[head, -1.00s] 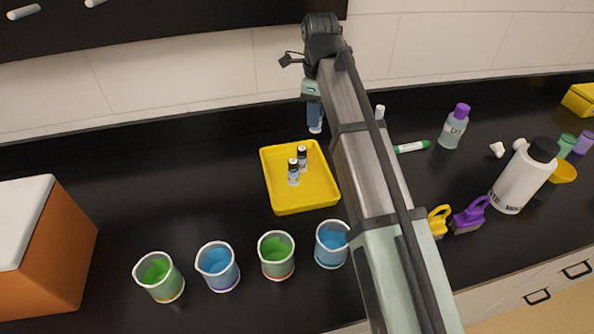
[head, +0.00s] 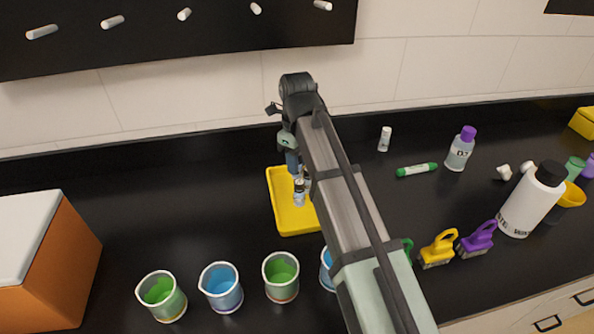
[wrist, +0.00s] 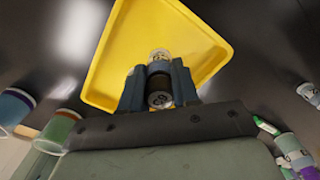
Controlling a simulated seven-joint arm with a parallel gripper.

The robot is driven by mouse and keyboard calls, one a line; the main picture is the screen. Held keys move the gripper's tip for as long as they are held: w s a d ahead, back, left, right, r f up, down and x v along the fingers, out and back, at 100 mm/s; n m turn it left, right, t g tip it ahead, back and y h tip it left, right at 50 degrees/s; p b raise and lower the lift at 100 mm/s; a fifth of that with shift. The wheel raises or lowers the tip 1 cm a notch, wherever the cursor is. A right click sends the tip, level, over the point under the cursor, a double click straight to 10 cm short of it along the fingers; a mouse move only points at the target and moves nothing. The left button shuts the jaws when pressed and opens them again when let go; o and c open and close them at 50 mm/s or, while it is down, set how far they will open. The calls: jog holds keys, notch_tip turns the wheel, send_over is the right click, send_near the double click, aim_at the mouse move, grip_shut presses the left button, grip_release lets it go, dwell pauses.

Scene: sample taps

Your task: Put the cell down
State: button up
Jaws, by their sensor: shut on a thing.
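My gripper (head: 292,162) points down over the yellow tray (head: 282,219), its blue fingers shut on a small dark-capped cell. In the wrist view the held cell (wrist: 159,98) sits between the fingers, its round cap end toward the camera. The tray also fills the top of the wrist view (wrist: 115,60). A small vial with a pale label (head: 299,195) stands in the tray just below the fingers. Another shows partly behind it, beside my arm. Whether the held cell touches the tray or the vials cannot be told.
Several beakers of green and blue liquid (head: 221,288) stand in front of the tray. An orange box (head: 60,265) is at the left. Counter left of the tray is clear.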

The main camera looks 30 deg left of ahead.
jog(key=shift+f, duration=1.7)
jog(key=shift+f, duration=0.1)
jog(key=o, duration=1)
jog(key=shift+o, duration=0.2)
notch_tip(320, 180, up, 12)
jog(key=shift+r, duration=0.1)
